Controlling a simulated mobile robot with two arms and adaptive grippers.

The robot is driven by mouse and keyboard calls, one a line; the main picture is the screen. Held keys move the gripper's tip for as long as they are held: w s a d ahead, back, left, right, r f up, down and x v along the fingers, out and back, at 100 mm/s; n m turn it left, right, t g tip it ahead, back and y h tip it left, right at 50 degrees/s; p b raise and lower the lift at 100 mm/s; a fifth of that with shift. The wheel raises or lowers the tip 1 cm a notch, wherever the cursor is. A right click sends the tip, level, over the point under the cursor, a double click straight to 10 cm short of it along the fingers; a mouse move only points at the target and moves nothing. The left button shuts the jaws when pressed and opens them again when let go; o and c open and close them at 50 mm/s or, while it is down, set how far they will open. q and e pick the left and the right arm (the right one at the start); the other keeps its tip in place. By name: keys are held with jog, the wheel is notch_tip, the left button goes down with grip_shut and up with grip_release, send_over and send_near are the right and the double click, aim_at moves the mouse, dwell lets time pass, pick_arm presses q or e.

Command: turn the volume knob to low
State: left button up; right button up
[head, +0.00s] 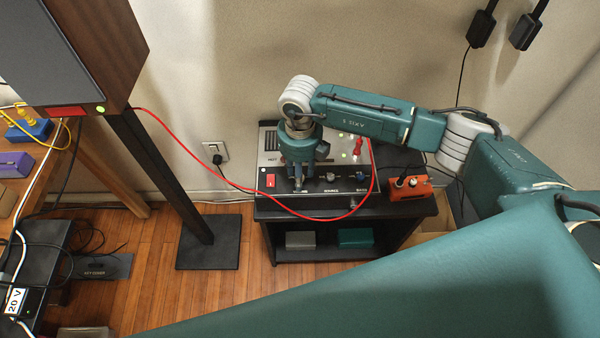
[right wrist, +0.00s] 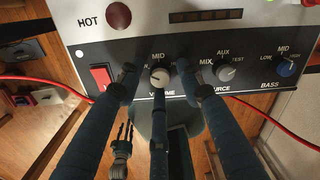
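The volume knob (right wrist: 160,77) is a small pale-topped dial below the word MID on the amplifier's front panel (right wrist: 215,45). My right gripper (right wrist: 157,72) is open, with its fingers spread around the knob; gaps show between the knob and the side fingers. The fingers cover its side markings, and I cannot read its pointer clearly. In the head view my right gripper (head: 300,182) reaches down to the panel of the amplifier (head: 275,190) and hides the knob. In the right wrist view my left gripper (right wrist: 123,135) appears small and low, empty, fingers apart, away from the panel.
A red switch (right wrist: 101,77) is left of the knob; the source knob (right wrist: 225,73) and blue bass knob (right wrist: 285,67) are right. A red cable (head: 240,187) loops before the amplifier. An orange box (head: 410,188) stands at its right. A speaker stand (head: 160,170) is left.

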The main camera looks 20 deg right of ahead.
notch_tip(320, 180, up, 12)
dwell(0.7)
dwell(0.4)
